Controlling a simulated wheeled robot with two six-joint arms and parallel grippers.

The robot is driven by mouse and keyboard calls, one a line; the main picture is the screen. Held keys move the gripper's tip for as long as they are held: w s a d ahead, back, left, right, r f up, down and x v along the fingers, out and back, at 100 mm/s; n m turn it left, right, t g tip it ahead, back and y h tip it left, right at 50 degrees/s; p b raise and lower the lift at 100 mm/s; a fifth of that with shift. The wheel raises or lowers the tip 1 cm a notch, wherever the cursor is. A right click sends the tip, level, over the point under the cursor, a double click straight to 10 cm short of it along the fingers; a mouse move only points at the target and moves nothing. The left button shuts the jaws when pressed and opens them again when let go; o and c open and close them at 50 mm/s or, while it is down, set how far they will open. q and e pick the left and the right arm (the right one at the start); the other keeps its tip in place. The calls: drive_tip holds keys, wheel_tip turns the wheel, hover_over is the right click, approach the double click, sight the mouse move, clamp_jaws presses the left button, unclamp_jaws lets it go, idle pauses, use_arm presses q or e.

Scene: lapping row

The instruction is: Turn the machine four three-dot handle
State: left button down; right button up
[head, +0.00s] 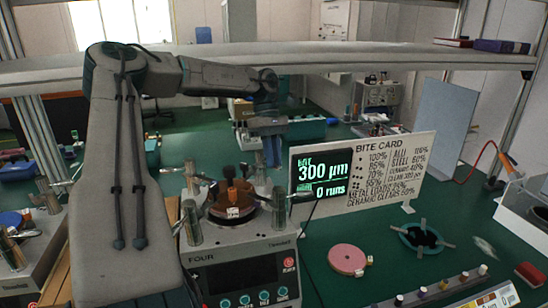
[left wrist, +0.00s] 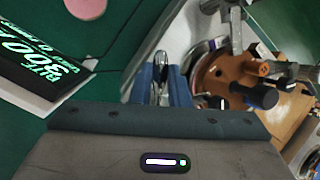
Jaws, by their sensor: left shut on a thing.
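Machine four (head: 240,250), labelled FOUR, stands front centre with a round brown-topped bowl (head: 232,196) and upright metal posts with handles around it. The dot marks on the handles are too small to read. My left gripper (head: 271,152) points down at the back right of the bowl. In the left wrist view its blue fingers (left wrist: 163,86) are shut on a shiny metal handle (left wrist: 165,72) between them. The brown plate with an orange-and-black knob (left wrist: 235,80) lies right of the fingers there. My right gripper is not in view.
A black display (head: 321,180) reading 300 µm and 0 runs stands right of the machine, close to the gripper, with a white bite card (head: 390,165) behind. A pink disc (head: 347,259) and a dark ring (head: 422,238) lie on the green table. Another machine is at left.

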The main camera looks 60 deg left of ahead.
use_arm(q)
drive_tip(key=shift+r, duration=0.1)
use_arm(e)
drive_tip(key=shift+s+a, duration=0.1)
use_arm(q)
drive_tip(key=c, duration=1.6)
unclamp_jaws()
drive_tip(key=shift+o, duration=1.1)
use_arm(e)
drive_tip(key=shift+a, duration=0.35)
use_arm(q)
drive_tip(key=shift+a+r, duration=0.15)
drive_tip(key=b+v, duration=0.1)
drive_tip(key=v, duration=0.6)
drive_tip(key=shift+b, duration=0.35)
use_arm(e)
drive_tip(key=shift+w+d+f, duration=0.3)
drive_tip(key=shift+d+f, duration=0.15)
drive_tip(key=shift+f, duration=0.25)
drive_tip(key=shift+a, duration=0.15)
